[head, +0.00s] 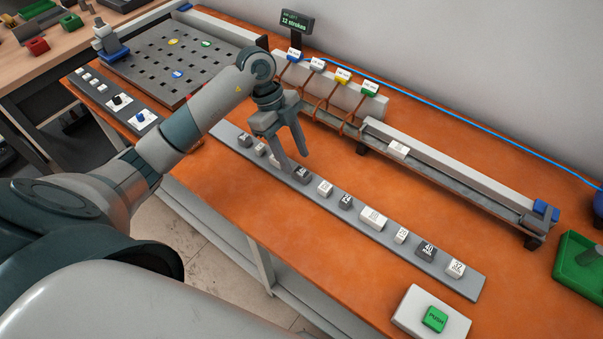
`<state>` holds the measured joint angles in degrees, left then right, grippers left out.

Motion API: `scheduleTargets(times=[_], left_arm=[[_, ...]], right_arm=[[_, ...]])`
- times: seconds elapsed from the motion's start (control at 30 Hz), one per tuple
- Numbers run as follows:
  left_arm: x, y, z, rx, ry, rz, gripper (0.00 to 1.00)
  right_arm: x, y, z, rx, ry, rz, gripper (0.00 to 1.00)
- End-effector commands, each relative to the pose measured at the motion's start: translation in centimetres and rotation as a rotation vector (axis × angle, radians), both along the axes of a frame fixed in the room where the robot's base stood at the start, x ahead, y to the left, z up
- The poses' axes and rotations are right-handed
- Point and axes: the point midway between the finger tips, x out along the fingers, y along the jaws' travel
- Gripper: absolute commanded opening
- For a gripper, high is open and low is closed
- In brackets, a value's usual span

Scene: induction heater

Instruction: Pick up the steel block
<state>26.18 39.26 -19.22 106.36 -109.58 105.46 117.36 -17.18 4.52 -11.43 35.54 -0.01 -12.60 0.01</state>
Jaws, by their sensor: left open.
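A grey strip (384,235) lies on the orange bench and bears a row of several small labelled blocks, some white and some dark grey. The labels are too small for me to tell which one is the steel block. A dark block (302,175) sits in the row just beside my left gripper (298,162). My left gripper is open, points down over the row, and holds nothing that I can see. One finger comes down close to the dark block and partly hides the row there; I cannot tell if they touch. My right gripper is out of view.
A long rail (455,176) with a white block (398,149) runs behind the row. Coloured tags (343,76) with copper loops stand behind my gripper. A perforated board (170,62) is at the back left. A green push button (435,319) is at the front right.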

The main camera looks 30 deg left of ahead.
Motion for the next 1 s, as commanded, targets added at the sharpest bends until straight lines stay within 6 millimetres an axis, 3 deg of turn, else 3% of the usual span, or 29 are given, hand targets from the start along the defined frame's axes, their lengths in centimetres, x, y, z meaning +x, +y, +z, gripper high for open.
scheduleTargets(times=[0.23, 0.43, 0.93, 1.0], left_arm=[[-0.1, -1.8, -1.9, -0.003, 0.005, -0.001, 0.44], [-0.1, -2.4, -3.9, -0.001, 0.002, -0.001, 0.44], [-0.1, -2.4, -4.2, 0.0, 0.0, -0.001, 0.44], [-0.1, -2.4, -4.2, 0.0, 0.0, -0.001, 0.29]], right_arm=[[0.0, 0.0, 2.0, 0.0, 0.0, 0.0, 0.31], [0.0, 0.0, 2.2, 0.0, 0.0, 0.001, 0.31], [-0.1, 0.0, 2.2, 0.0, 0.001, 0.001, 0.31], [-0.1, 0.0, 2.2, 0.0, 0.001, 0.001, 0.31]])
